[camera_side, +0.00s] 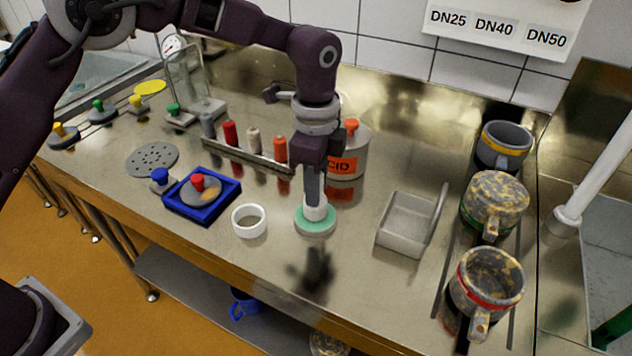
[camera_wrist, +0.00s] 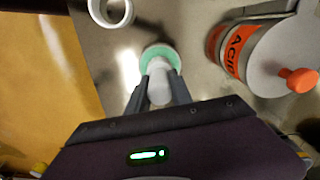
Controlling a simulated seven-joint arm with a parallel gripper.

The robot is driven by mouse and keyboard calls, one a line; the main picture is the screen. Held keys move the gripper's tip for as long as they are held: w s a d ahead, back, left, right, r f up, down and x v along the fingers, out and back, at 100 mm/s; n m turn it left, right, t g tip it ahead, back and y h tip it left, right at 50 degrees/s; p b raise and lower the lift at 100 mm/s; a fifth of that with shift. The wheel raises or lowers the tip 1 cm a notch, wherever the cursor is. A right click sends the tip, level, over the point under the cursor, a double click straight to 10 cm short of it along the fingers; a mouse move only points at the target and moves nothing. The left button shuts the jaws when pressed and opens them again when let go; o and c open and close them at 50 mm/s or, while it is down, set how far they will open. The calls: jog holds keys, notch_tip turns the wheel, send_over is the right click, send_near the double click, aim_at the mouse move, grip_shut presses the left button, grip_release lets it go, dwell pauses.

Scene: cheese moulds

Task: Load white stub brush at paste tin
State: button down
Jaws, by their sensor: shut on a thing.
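My gripper (camera_side: 315,192) is shut on the white stub brush (camera_side: 316,210) and points straight down. The brush is short, white and upright, and its upper part is hidden between the fingers. The paste tin (camera_side: 315,226) is a low round tin with a green top, standing on the steel bench. The brush's lower end is over the tin's middle, at or very close to the green surface; I cannot tell whether it touches. In the wrist view the brush (camera_wrist: 159,88) covers part of the green tin (camera_wrist: 166,53).
A white ring (camera_side: 249,234) stands left of the tin. The ACID canister (camera_side: 352,160) and a rack (camera_side: 246,157) of coloured stubs are behind. A grey tray (camera_side: 400,238) and several mottled pots (camera_side: 482,283) are right. A blue tray (camera_side: 187,211) is left. The bench front is clear.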

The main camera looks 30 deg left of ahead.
jog(key=shift+f, duration=0.5)
dwell(0.9)
jog(key=shift+r, duration=3.6)
jog(key=shift+a, duration=0.1)
